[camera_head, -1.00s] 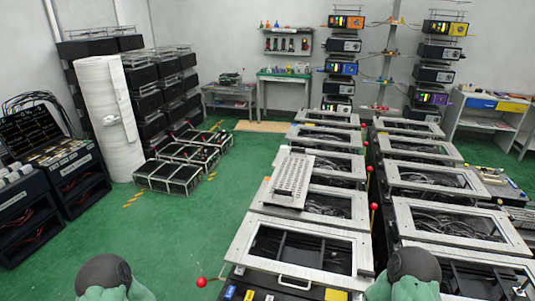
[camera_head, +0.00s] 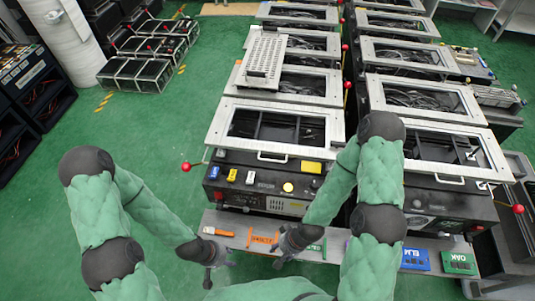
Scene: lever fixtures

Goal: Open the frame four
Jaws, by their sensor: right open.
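Silver rectangular frames lie in two rows of black fixtures. The nearest left frame (camera_head: 276,128) has a white handle on its front edge and looks flat and closed. A lever with a red ball (camera_head: 187,167) sticks out at its left side. The nearest right frame (camera_head: 440,153) has a similar handle, with another red ball (camera_head: 518,209) at its right. I cannot read which one is number four. My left gripper (camera_head: 214,270) is low at the left, apart from the fixtures; its jaws are too small to tell. My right gripper (camera_head: 282,254) is open, in front of the nearest left fixture.
A grey ledge (camera_head: 330,246) with coloured labelled blocks runs along the fixtures' front. A white perforated plate (camera_head: 264,57) lies on a left-row frame. More red balls stand between the rows. Black crates (camera_head: 135,75) are at the far left. Green floor (camera_head: 150,140) is free left of the fixtures.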

